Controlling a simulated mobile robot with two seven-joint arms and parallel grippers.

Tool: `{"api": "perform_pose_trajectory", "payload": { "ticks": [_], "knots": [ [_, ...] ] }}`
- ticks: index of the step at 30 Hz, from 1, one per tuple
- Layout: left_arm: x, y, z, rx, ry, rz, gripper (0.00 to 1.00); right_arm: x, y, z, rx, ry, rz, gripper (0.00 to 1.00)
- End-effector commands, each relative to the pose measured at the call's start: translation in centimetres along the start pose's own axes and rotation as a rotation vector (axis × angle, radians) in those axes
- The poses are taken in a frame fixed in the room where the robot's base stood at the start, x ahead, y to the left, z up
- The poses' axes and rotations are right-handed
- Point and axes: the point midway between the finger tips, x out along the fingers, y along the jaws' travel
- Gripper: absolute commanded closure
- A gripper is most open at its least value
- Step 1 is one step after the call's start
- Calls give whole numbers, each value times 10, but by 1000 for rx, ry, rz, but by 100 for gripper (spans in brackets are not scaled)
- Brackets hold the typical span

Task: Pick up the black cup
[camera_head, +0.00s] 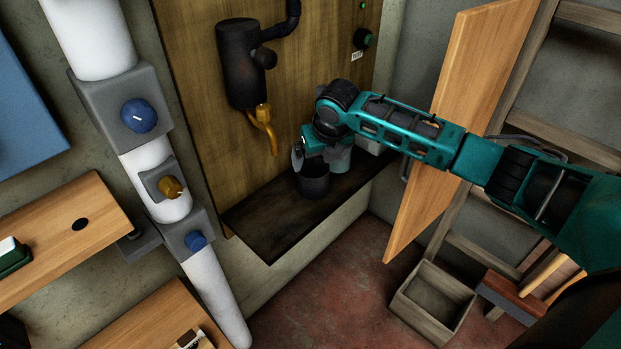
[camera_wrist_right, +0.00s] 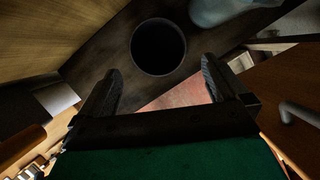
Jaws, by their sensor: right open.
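The black cup (camera_head: 313,181) stands upright on a dark shelf (camera_head: 262,222) below the wooden back panel. In the right wrist view the cup (camera_wrist_right: 158,47) shows from above as a dark round opening, just beyond the fingertips. My right gripper (camera_head: 300,155) is at the cup, reaching in from the right; its fingers also show in the right wrist view (camera_wrist_right: 162,82). They are spread apart, with the cup ahead of the gap and nothing held. Part of the cup's upper side is hidden by the gripper in the head view. My left gripper is not in view.
A grey-teal container (camera_head: 340,160) stands close behind the cup on the right. A black dispenser (camera_head: 240,65) with a yellow spout (camera_head: 265,128) hangs on the panel above. An open wooden door (camera_head: 455,120) stands beside my right arm. A wooden crate (camera_head: 432,300) is on the floor.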

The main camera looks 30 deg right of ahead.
Motion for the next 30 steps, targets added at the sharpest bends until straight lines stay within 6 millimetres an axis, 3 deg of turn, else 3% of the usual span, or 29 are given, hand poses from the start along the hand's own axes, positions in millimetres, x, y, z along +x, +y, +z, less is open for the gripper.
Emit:
{"api": "perform_pose_trajectory", "payload": {
  "ticks": [1, 6, 14, 21, 30],
  "knots": [
    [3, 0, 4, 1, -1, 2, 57, 15, 1, -2, 2, 4, 0, 0],
    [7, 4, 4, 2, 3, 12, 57, 43, 1, -2, 2, 2, 0, 0],
    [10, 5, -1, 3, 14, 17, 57, 62, 1, -1, 2, 1, 0, 0],
    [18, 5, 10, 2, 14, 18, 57, 97, 2, -1, 3, 0, 1, 0],
    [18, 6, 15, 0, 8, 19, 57, 106, 2, 0, 1, -1, 0, 0]
  ]
}}
